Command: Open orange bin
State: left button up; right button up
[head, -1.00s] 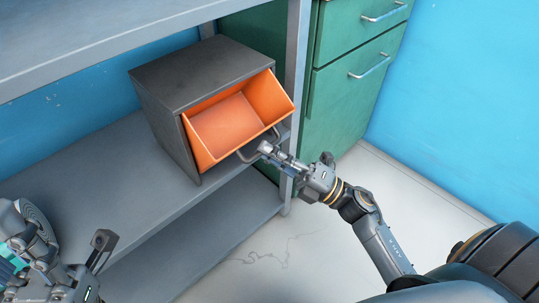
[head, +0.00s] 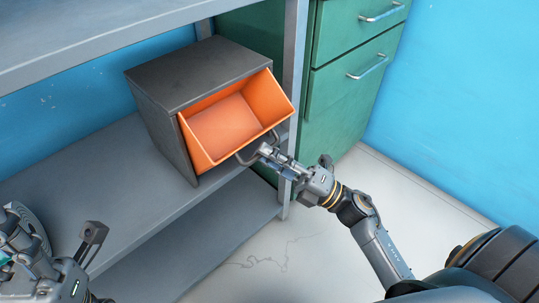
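The orange bin (head: 224,126) is tilted out of the front of a dark grey box (head: 190,75), and its inside shows empty. A grey bar handle (head: 246,158) runs along the bin's lower front. My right gripper (head: 264,151) is at the right part of this handle, with its fingers around or against the bar; whether they are closed on it is too small to tell. My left gripper (head: 92,240) is at the lower left, away from the bin, with its fingers partly out of clear sight.
The box stands on a grey metal shelf (head: 110,165) beneath an upper shelf (head: 80,40). A shelf post (head: 293,80) rises just right of the bin. A green drawer cabinet (head: 345,100) stands behind it. The floor (head: 270,255) in front is clear.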

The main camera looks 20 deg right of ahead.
jog(key=shift+o, duration=0.6)
jog(key=v, duration=1.2)
jog(key=shift+s+d, duration=0.1)
jog(key=shift+d, duration=0.05)
